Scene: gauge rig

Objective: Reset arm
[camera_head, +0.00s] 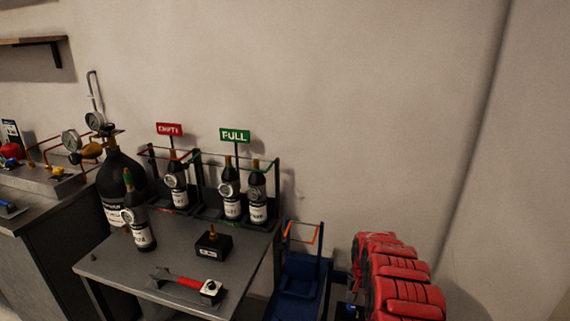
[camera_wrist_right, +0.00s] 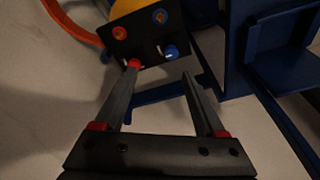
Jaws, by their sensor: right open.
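My right gripper (camera_wrist_right: 160,72) is open in the right wrist view. Its two grey fingers are spread with nothing between them. The fingertips reach up to the lower edge of a small black panel (camera_wrist_right: 143,30) with red and blue knobs; I cannot tell whether they touch it. In the head view I cannot make out the right gripper clearly. My left gripper is in neither view.
Bulky red shapes fill the lower right.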

